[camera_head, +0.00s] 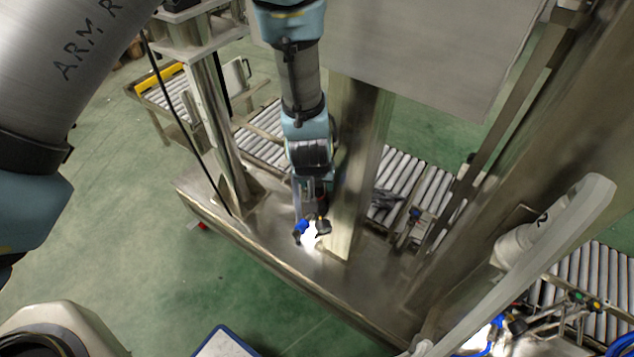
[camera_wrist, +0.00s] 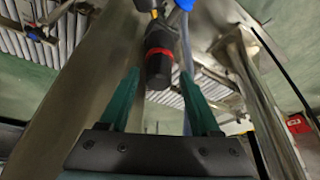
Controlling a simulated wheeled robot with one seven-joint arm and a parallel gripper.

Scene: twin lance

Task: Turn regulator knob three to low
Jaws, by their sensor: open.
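My gripper (camera_head: 310,190) points down beside a metal post, low over the metal base. In the wrist view its two green fingers (camera_wrist: 160,80) are spread apart. A black cylinder with a red band (camera_wrist: 159,62) shows between and beyond them; I cannot tell whether they touch it. A blue part (camera_wrist: 185,5) is at the top of that view. In the head view blue and dark fittings (camera_head: 301,229) sit just below the gripper, by a bright glare. I cannot make out any number or low mark, or tell which part is regulator knob three.
A thick metal post (camera_head: 358,170) stands close right of the gripper, and a thinner post (camera_head: 222,130) stands to the left. Roller conveyors (camera_head: 402,180) lie behind. A light-grey curved handle (camera_head: 560,235) is at the right. The green floor (camera_head: 150,225) at the left is open.

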